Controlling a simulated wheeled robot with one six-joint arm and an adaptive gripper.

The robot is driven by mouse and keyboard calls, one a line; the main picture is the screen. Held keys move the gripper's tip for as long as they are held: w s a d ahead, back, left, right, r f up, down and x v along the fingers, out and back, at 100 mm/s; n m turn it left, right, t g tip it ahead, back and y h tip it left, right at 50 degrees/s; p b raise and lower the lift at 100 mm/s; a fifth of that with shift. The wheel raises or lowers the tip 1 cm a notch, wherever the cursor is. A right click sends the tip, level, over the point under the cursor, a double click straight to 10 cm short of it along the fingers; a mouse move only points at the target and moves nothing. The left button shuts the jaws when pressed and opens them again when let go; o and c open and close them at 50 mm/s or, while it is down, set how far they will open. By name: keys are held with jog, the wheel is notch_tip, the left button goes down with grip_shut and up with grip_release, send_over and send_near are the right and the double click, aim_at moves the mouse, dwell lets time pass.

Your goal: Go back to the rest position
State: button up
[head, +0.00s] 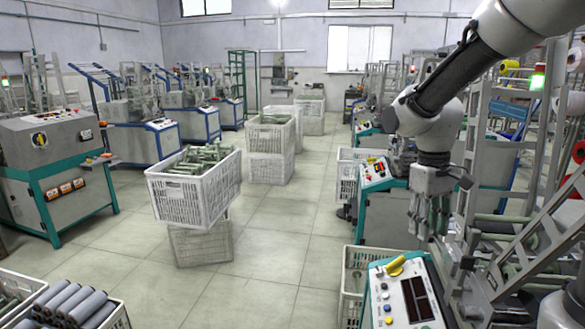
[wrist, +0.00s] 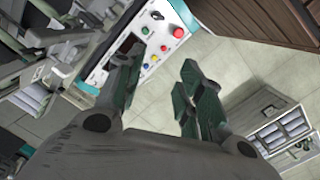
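My gripper (head: 430,226) hangs from my raised arm at the right of the head view, fingers pointing down. It is above and behind the near control panel (head: 408,297) with its dark display and coloured buttons. In the wrist view my gripper (wrist: 158,78) has its two fingers apart, with nothing between them. A panel with a red knob (wrist: 178,32) and coloured buttons lies beyond the fingertips there.
A white crate of greenish bobbins (head: 195,190) stands on another crate at centre left. A crate of grey rolls (head: 75,306) is at the near left. Machine frames (head: 540,230) crowd the right, close to my arm. The tiled aisle (head: 285,235) is clear.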

jog(key=s+d+r+m+t, duration=0.1)
jog(key=s+d+r+t, duration=0.1)
jog(key=s, duration=0.5)
jog(key=s+d+r+m+t, duration=0.2)
jog(key=s+d+r+t, duration=0.1)
jog(key=s+r, duration=0.3)
jog(key=shift+s+d+r+t+y, duration=0.35)
jog(key=shift+s+d, duration=0.25)
jog(key=shift+s, duration=0.3)
jog(key=shift+s+m, duration=0.1)
jog(key=shift+m, duration=0.2)
